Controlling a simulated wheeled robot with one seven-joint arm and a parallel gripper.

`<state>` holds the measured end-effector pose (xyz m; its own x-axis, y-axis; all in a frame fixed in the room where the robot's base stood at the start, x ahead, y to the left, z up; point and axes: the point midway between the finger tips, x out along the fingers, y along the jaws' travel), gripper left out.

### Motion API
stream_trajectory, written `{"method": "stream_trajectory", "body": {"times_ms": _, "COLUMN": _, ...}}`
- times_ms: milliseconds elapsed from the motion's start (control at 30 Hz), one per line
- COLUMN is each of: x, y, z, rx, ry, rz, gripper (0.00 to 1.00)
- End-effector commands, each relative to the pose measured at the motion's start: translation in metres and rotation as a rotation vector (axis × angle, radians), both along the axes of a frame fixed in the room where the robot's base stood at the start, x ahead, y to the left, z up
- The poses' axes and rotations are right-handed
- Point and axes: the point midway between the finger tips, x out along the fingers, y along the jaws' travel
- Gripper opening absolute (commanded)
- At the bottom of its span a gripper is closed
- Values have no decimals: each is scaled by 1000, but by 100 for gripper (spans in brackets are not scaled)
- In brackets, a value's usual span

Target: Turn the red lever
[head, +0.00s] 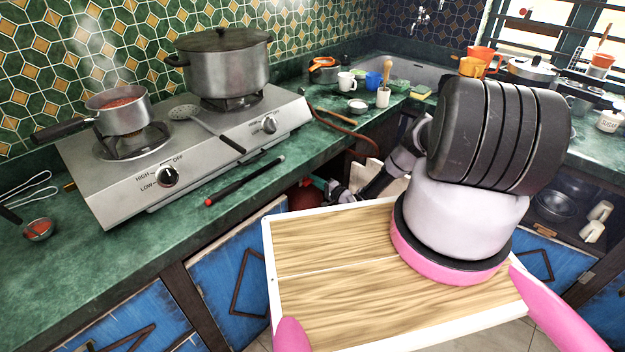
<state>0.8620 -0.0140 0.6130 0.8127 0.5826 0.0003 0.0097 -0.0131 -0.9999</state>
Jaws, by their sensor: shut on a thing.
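My gripper (336,189) is small in the head view, at the end of my arm, which reaches down into the open space under the counter. It is shut at the top of a dark red gas bottle (302,196), beside a teal fitting (320,183). The red lever there is not clearly seen; the fingers and the fitting hide what lies between the jaws.
The steel hotplate (220,133) carries a small pan (121,117) and a large lidded pot (222,70). A red-brown hose (368,141) hangs over the counter edge. Blue cabinet doors (232,277) flank the opening. A lighter-like black stick (245,181) lies on the counter.

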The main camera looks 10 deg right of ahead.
Motion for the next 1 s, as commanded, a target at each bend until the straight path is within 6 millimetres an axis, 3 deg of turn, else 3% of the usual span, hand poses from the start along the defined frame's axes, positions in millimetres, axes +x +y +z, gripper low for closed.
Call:
{"method": "stream_trajectory", "body": {"times_ms": 567, "x": 0, "y": 0, "z": -1, "rx": 26, "ry": 20, "rz": 0, "gripper": 0}}
{"method": "stream_trajectory", "body": {"times_ms": 600, "x": 0, "y": 0, "z": -1, "rx": 26, "ry": 20, "rz": 0, "gripper": 22}}
{"method": "stream_trajectory", "body": {"times_ms": 667, "x": 0, "y": 0, "z": -1, "rx": 26, "ry": 20, "rz": 0, "gripper": 45}}
{"method": "stream_trajectory", "body": {"times_ms": 1000, "x": -1, "y": -1, "z": -1, "rx": 25, "ry": 19, "rz": 0, "gripper": 45}}
